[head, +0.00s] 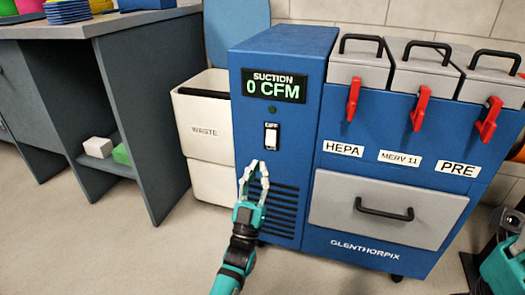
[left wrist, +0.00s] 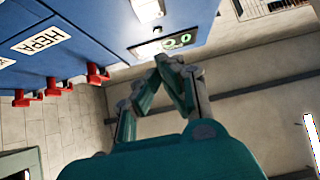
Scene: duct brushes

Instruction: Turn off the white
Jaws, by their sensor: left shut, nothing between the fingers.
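The white rocker switch (head: 271,139) sits in a dark plate on the front of the blue suction cabinet (head: 255,165), with a small label above it that seems to read OFF. The display (head: 273,87) above reads SUCTION 0 CFM. My left gripper (head: 259,167) is shut and empty, fingertips just below the switch in the picture; whether they touch the cabinet I cannot tell. In the left wrist view, the shut fingertips (left wrist: 168,62) are near the green-lit display (left wrist: 175,42), and the switch (left wrist: 148,10) is at the top edge, partly cut off.
The cabinet has red latches (head: 421,107), filter labels and a grey drawer (head: 388,212). A white WASTE bin (head: 203,129) stands at its left. A grey workbench (head: 140,95) with shelf items is further left. Teal parts of my right arm show at the lower right. Floor at front left is clear.

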